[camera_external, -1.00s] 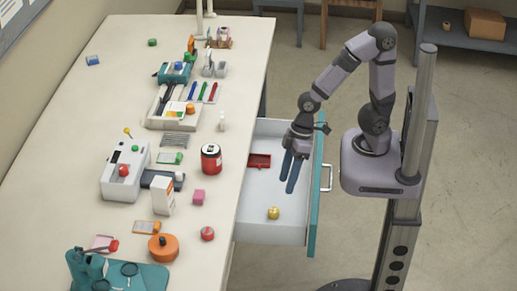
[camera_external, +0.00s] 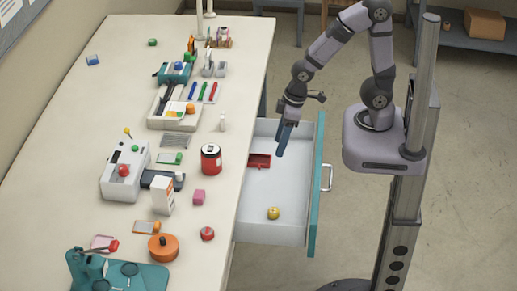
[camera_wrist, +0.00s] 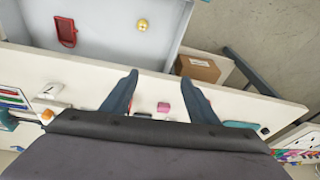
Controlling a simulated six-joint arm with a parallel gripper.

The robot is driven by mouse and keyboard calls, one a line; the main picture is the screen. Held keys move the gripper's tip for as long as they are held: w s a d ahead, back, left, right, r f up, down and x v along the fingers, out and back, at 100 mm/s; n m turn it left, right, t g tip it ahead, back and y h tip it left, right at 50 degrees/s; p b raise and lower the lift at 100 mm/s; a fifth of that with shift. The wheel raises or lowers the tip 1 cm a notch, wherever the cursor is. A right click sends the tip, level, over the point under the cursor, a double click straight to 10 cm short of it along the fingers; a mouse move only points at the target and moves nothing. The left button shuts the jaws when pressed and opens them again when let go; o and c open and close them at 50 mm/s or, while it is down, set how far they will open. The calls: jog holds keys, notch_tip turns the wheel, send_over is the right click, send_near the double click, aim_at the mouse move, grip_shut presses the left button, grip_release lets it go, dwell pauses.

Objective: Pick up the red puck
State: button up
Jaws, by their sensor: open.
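The red puck (camera_external: 207,234) lies flat near the table's right edge, in front of the pink cube. I cannot make it out clearly in the wrist view. My gripper (camera_external: 283,142) hangs above the back of the open drawer, well up and to the right of the puck, touching nothing. In the wrist view the two fingers of my gripper (camera_wrist: 160,75) are spread apart with nothing between them. A pink block (camera_wrist: 163,107) shows farther down between the fingers.
The open drawer (camera_external: 273,232) holds a red tray (camera_external: 260,160) and a yellow ball-like thing (camera_external: 273,213). The table edge right of the puck is clear.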

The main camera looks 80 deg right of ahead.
jog(key=w+a+f+n+t+y+b, duration=0.2)
jog(key=w+a+f+t+b, duration=0.3)
jog(key=w+a+f+b, duration=0.55)
jog(key=t+y+b, duration=0.2)
jog(key=t+b, duration=0.3)
jog(key=b, duration=0.6)
send_near(211, 230)
jog(key=shift+w+a+f+n, duration=0.3)
jog(key=shift+w+a+f, duration=0.25)
jog(key=shift+w+a, duration=0.15)
jog(key=shift+w, duration=0.1)
jog(key=shift+d+p+x, duration=0.15)
jog(key=shift+p+x, duration=0.1)
jog(key=shift+x, duration=1.55)
jog(key=shift+d+p+x, duration=0.1)
jog(key=shift+p+x, duration=0.15)
jog(key=shift+x, duration=1.5)
jog(key=shift+w+r, duration=0.1)
jog(key=shift+w, duration=0.05)
jog(key=shift+c, duration=0.2)
